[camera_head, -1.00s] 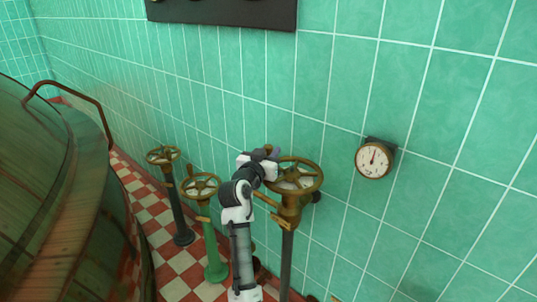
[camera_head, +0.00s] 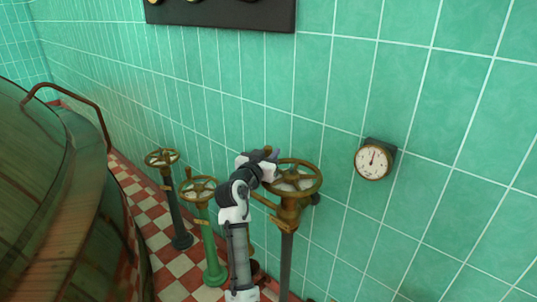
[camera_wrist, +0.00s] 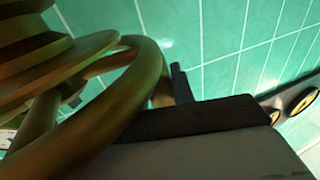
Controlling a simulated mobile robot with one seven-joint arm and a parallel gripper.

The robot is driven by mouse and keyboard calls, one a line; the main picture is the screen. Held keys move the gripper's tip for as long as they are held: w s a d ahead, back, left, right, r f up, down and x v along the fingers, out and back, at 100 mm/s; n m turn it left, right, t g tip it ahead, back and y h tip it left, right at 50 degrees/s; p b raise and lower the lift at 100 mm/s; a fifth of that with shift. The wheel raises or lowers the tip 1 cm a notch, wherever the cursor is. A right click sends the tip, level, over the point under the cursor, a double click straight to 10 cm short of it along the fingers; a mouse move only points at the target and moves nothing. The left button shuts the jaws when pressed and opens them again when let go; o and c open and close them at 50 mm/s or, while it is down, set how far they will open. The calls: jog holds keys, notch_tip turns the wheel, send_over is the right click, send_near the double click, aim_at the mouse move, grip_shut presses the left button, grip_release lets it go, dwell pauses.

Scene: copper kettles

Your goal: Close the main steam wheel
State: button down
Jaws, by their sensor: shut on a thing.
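The largest brass handwheel (camera_head: 304,192) stands on a dark post near the wall, right of centre in the head view. No readable label shows which wheel is the main steam one. My gripper (camera_head: 271,155) is at the far left part of this wheel's rim and is shut on it. In the wrist view the thick brass rim (camera_wrist: 118,112) curves across the left half, up to my dark gripper finger (camera_wrist: 182,86). The exact contact is partly hidden by the finger and wrist.
A smaller wheel on a green post (camera_head: 198,198) and another on a dark post (camera_head: 162,163) stand to the left. A round gauge (camera_head: 371,161) is on the tiled wall at right. A large copper kettle (camera_head: 70,190) fills the left side.

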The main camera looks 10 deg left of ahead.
jog(key=shift+d+f, duration=0.25)
jog(key=shift+d, duration=0.25)
jog(key=c, duration=1.2)
grip_release()
jog(key=shift+c, duration=0.2)
jog(key=shift+r, duration=0.1)
jog(key=shift+a, duration=0.15)
jog(key=shift+s+a, duration=0.15)
jog(key=shift+s, duration=0.05)
jog(key=b+v, duration=0.2)
jog(key=v, duration=1.1)
jog(key=shift+s, duration=0.15)
